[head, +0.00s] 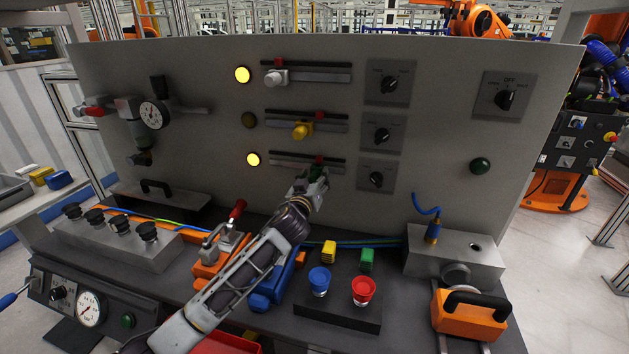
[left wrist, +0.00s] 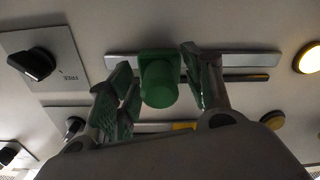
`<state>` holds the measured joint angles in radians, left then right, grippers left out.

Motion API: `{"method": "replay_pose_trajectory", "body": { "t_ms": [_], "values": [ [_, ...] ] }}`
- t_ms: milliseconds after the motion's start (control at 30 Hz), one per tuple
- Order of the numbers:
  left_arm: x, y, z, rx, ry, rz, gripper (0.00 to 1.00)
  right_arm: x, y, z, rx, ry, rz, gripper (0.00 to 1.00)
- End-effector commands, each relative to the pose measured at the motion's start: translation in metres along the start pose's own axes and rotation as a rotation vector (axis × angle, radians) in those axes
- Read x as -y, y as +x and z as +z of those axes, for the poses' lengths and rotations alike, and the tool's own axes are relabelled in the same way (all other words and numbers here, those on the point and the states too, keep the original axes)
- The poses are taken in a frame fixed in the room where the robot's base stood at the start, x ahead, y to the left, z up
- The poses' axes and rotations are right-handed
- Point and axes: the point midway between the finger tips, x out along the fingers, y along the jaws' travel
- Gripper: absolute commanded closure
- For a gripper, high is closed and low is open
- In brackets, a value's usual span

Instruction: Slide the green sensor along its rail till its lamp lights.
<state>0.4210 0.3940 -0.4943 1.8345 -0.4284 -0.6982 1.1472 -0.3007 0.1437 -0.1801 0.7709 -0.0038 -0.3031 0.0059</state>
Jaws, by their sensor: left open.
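The green sensor (left wrist: 159,82) sits on the lowest rail (head: 285,162), toward the right part of that rail in the head view, where my gripper partly hides it. The lamp (head: 253,159) at the left of this rail glows yellow; it also shows lit in the left wrist view (left wrist: 309,58). My left gripper (head: 314,180) is at the sensor. In the left wrist view its two fingers (left wrist: 165,86) stand open on either side of the green sensor, with gaps visible. My right gripper is not in view.
Above are a yellow sensor (head: 302,130) with a dark lamp (head: 249,120) and a white sensor (head: 276,78) with a lit lamp (head: 242,74). Rotary switches (head: 376,180) stand right of the rails. Buttons (head: 363,290) and an orange clamp (head: 215,262) are on the bench below.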

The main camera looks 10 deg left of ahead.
Motion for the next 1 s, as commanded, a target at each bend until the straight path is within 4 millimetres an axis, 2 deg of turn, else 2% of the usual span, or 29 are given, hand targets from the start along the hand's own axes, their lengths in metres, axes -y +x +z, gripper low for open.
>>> {"method": "replay_pose_trajectory", "body": {
  "t_ms": [367, 1000],
  "values": [
    [0.0, -0.011, 0.001, 0.0, -0.001, 0.001, 0.49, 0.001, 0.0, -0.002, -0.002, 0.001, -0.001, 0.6],
    [0.0, -0.067, 0.001, 0.002, -0.001, 0.0, 0.49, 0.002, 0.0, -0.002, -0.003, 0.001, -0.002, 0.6]
  ]
}}
